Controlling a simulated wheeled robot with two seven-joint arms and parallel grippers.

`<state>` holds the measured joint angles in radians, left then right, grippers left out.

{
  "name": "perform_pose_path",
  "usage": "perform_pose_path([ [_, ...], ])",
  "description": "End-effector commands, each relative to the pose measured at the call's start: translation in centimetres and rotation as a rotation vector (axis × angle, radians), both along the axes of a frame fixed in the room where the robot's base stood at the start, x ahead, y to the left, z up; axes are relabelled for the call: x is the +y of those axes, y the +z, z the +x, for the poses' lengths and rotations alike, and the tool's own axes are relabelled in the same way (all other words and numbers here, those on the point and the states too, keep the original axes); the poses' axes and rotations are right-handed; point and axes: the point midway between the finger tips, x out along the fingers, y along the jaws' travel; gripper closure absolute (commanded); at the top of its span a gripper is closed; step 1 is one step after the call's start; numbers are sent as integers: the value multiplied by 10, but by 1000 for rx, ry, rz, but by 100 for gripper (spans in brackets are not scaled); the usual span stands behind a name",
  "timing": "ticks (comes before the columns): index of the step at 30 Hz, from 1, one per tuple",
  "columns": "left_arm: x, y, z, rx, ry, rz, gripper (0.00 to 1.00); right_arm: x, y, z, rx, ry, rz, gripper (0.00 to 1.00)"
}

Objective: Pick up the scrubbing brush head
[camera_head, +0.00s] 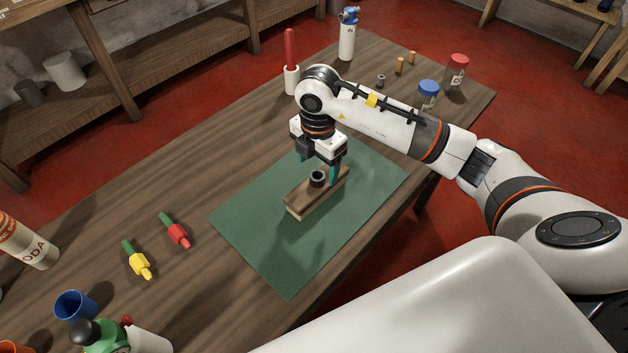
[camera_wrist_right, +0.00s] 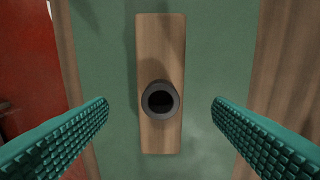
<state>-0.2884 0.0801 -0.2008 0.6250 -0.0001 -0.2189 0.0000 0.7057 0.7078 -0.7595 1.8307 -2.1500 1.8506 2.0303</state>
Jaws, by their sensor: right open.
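The scrubbing brush head (camera_head: 315,194) is a wooden block with a dark round socket on top. It lies on the green mat (camera_head: 252,231) on the wooden table. In the right wrist view the brush head (camera_wrist_right: 161,60) lies lengthwise up the picture, with its socket near the centre. My right gripper (camera_head: 318,172) is above the brush head, pointing down. In the right wrist view its teal fingers (camera_wrist_right: 161,103) are wide open on either side of the block, with green mat showing between each finger and the wood. My left gripper is not in view.
On the table (camera_head: 190,185) a red-handled tool in a white holder (camera_head: 291,80), a white bottle (camera_head: 347,38) and jars with blue (camera_head: 428,95) and red lids (camera_head: 456,72) stand behind. Red (camera_head: 176,232) and yellow tools (camera_head: 138,261) lie left. A blue cup (camera_head: 75,305) stands front left.

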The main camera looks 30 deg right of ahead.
Motion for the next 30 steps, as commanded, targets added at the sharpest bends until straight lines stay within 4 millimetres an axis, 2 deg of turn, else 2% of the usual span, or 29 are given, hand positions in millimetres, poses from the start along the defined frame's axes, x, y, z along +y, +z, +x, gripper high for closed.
perform_pose_path([
  [3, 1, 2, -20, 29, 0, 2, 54, 0, -21, -1, 4, 0, 1, 25],
  [7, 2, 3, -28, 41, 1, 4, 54, 0, -34, 0, 1, 1, 1, 25],
  [11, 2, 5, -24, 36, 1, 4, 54, 0, -42, 0, 2, 0, 2, 25],
  [18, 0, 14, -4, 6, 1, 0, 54, 0, -77, 1, 2, 0, 3, 25],
  [21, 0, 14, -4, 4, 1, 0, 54, -1, -86, 2, 0, 1, 2, 25],
  [29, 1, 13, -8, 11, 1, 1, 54, -1, -89, 2, -3, 2, 2, 25],
  [30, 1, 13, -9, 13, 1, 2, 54, -1, -89, 2, -2, 2, 2, 32],
])
